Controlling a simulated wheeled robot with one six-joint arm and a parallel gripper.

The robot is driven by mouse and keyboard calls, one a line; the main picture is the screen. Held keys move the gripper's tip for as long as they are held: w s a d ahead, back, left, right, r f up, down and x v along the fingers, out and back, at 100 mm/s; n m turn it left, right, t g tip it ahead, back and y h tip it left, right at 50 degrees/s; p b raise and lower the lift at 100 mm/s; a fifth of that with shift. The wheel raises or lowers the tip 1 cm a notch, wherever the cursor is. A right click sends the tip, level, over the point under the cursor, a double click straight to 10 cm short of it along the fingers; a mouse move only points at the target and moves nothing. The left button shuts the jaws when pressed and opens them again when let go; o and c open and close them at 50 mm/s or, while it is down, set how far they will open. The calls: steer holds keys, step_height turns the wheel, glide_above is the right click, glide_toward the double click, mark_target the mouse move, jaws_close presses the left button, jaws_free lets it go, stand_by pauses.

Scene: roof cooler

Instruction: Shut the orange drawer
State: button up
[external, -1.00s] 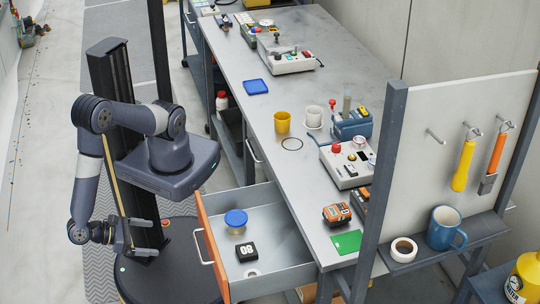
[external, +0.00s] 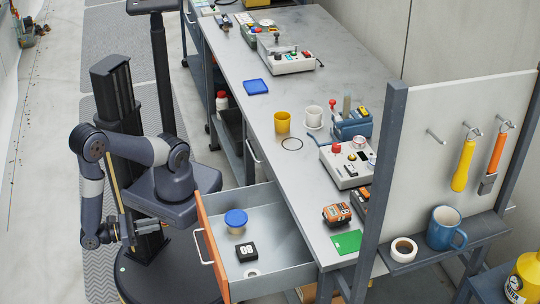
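The orange drawer (external: 214,258) stands pulled out from the near end of the workbench. Its orange front faces left and carries a pale bar handle (external: 203,247). Inside the drawer lie a blue-lidded jar (external: 236,221), a black block marked 80 (external: 247,252) and a small white ring (external: 252,273). My gripper (external: 150,227) is to the left of the drawer front, apart from the handle, with its fingers pointing right. The fingers overlap in this view, so their opening cannot be made out. Nothing shows between them.
The workbench (external: 300,172) holds a yellow cup (external: 282,122), control boxes and a green card (external: 347,241). A pegboard frame with a shelf (external: 425,255) stands at the right. The floor to the left of my base is clear.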

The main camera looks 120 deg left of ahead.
steer(key=x, duration=1.1)
steer(key=shift+w+a, duration=0.15)
jaws_close()
steer(key=shift+x, duration=0.8)
steer(key=b, duration=0.2)
glide_above(276, 212)
steer(key=shift+s+d, duration=0.2)
steer(key=shift+s, duration=0.25)
steer(key=shift+w+a, duration=0.15)
steer(key=shift+w, duration=0.15)
steer(key=shift+w+a+r, duration=0.1)
steer(key=shift+r, duration=0.1)
